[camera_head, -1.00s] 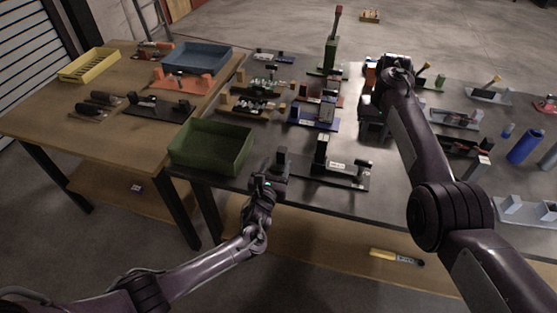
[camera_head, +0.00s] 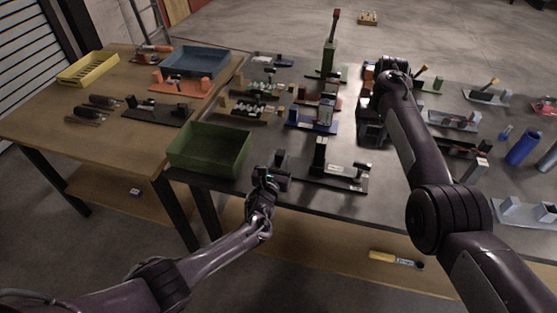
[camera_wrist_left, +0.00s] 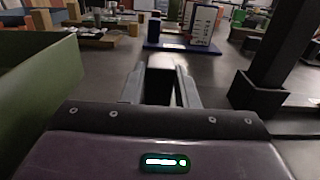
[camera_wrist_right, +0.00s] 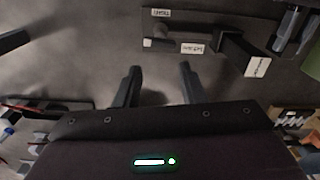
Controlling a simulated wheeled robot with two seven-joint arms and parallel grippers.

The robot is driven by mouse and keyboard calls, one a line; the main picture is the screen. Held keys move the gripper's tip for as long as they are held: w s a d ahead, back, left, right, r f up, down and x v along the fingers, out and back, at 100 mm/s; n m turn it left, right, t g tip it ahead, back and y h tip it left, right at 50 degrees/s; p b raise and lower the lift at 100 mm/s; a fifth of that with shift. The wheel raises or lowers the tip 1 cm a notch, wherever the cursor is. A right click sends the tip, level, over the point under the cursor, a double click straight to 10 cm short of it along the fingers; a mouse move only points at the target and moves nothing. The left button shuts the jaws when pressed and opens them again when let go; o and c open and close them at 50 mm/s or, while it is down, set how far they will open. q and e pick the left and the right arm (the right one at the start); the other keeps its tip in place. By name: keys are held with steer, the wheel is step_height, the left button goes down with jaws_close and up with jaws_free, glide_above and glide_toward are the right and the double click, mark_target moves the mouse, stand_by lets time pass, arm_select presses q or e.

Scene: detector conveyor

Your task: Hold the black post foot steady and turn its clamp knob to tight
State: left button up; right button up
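The black post foot (camera_head: 330,178) lies on the dark table, with its upright post (camera_head: 320,152) at the left and its clamp knob (camera_head: 361,167) at the right. The right wrist view shows the plate (camera_wrist_right: 213,20), the knob (camera_wrist_right: 156,34) and small white labels beside it. My right gripper (camera_head: 371,138) is beyond the foot, pointing down. Its fingers (camera_wrist_right: 158,75) are apart and empty, clear of the knob.
A green bin (camera_head: 210,148) stands just left of my left gripper. A blue fixture (camera_head: 312,122) stands behind the post foot. Several other fixtures and a blue cylinder (camera_head: 525,147) crowd the table to the right. A wooden table (camera_head: 50,120) adjoins at left.

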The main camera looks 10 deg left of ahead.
steer(key=o, duration=0.6)
steer(key=shift+o, duration=0.8)
steer(key=shift+w+d+r, duration=0.2)
steer(key=shift+r, duration=0.1)
steer(key=w+d+r+n+t+h, duration=0.2)
steer(key=w+r+n+t+h, duration=0.1)
steer(key=r, duration=0.4)
steer(key=w+d+r+n+t+h, duration=0.1)
steer(key=w+r+n+t+h, duration=0.15)
steer(key=r, duration=0.55)
steer(key=a+r+n+t+h, duration=0.2)
steer(key=a+r+n+t, duration=0.2)
steer(key=a+n+t, duration=0.3)
steer(key=n+y, duration=0.5)
steer(key=n, duration=1.6)
glide_toward(362, 165)
steer(key=shift+m+t, duration=0.25)
steer(key=shift+t, duration=0.2)
steer(key=x, duration=0.9)
steer(key=shift+s+f, duration=0.15)
steer(key=shift+f, duration=0.2)
